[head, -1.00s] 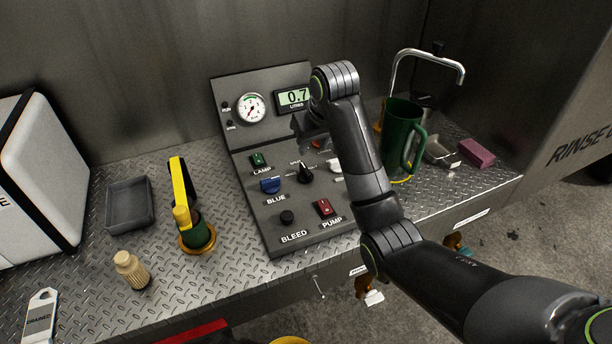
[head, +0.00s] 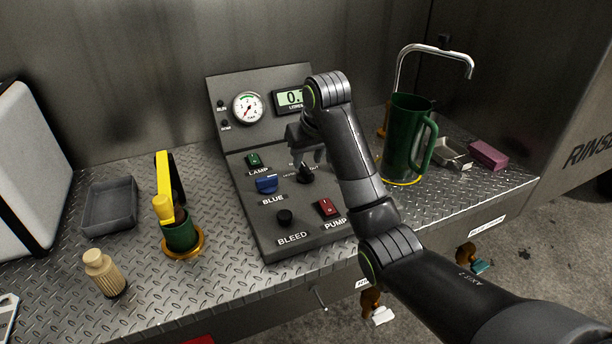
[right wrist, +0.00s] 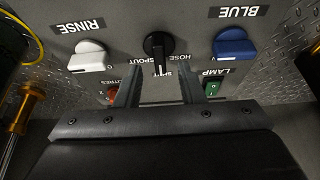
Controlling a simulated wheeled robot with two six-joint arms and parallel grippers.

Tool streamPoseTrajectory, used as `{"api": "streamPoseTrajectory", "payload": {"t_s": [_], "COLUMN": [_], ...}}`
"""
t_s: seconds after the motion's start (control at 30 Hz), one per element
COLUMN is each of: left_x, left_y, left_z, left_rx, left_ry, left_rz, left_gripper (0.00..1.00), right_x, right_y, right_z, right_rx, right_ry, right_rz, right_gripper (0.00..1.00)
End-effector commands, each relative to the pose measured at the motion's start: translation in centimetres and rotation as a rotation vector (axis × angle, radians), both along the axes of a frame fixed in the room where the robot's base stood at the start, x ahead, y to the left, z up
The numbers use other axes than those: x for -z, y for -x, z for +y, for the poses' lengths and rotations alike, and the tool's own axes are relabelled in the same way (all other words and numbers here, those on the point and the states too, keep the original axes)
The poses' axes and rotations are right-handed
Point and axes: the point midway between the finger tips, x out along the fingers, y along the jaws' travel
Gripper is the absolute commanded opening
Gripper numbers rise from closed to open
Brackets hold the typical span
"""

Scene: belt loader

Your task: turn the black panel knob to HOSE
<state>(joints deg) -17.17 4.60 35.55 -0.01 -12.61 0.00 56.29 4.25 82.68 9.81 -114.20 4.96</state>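The black panel knob (head: 305,174) sits in the middle of the sloping grey panel, partly under my right gripper. In the right wrist view the knob (right wrist: 158,48) shows upside down. Its white line points down in that picture, at a small label that seems to read SHUT. The HOSE label (right wrist: 182,59) is on the knob's right there, SPOUT on its left. My right gripper (head: 303,150) is just above the knob. Its two fingers (right wrist: 158,85) are apart with nothing between them, and I see no contact with the knob. My left gripper is not in view.
The blue knob (right wrist: 234,47), white RINSE knob (right wrist: 88,56), green LAMP switch (right wrist: 211,87) and red PUMP switch (head: 327,207) are close by. A green jug (head: 405,140) stands right of the panel. A yellow-handled nozzle (head: 166,190) stands left.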

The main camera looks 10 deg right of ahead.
Motion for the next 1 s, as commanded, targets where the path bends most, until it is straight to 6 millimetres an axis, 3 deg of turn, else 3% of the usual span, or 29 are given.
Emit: {"api": "streamPoseTrajectory", "payload": {"t_s": [0.1,0.3,0.67,0.93,1.0], "left_x": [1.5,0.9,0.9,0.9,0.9], "left_y": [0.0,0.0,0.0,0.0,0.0], "left_z": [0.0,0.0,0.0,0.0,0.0], "left_rx": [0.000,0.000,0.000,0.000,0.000], "left_ry": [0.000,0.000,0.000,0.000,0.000], "left_rz": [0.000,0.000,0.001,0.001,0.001], "left_gripper": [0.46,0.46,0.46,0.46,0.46], "right_x": [1.3,3.0,3.5,3.5,3.5], "right_y": [-0.4,-1.2,-1.4,-1.4,-1.4], "right_z": [0.0,0.2,0.2,0.3,0.3], "right_rx": [0.000,0.002,0.001,0.001,0.000], "right_ry": [0.000,0.001,0.001,0.001,0.001], "right_rz": [0.000,0.002,0.000,0.000,0.000], "right_gripper": [0.35,0.35,0.35,0.01,0.00]}}
